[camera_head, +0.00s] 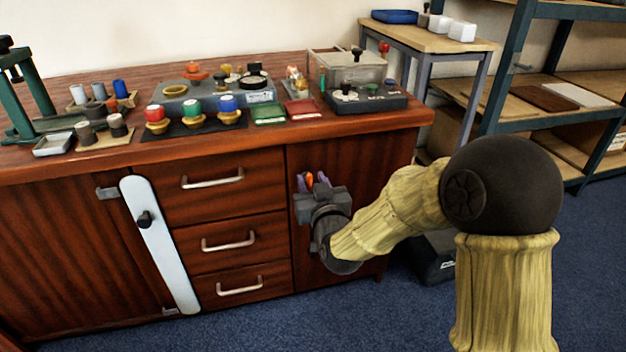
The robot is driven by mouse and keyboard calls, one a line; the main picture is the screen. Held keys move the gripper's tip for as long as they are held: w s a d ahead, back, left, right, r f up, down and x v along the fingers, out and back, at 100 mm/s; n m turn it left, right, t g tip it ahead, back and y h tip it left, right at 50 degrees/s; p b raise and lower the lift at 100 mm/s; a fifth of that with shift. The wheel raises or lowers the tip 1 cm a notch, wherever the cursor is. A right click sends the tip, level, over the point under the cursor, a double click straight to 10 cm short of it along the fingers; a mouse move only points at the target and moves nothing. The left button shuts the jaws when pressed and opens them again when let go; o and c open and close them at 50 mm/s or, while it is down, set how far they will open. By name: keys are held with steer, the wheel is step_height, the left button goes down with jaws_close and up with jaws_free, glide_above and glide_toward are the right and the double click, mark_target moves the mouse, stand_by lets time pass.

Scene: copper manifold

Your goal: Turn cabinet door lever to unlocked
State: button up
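The wooden cabinet has a right-hand door (370,160) below the worktop. My gripper (312,183) is in front of this door, near its upper left, with its fingers pointing at the door. A small orange piece (309,181), possibly the door lever, shows at the fingertips beside purple parts. The gripper body hides most of this spot. I cannot tell whether the fingers touch the orange piece or are closed on it, nor how the lever is turned.
Drawers with metal handles (228,242) lie between. Coloured knobs, cylinders and boxes crowd the worktop (190,146). A side table (430,37) and shelf rack (530,70) stand at the right. Blue carpet (390,315) is partly clear.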

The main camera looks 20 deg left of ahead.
steer(key=shift+s+d, duration=0.1)
steer(key=shift+s+a, duration=0.25)
jaws_close()
steer(key=shift+d, duration=0.1)
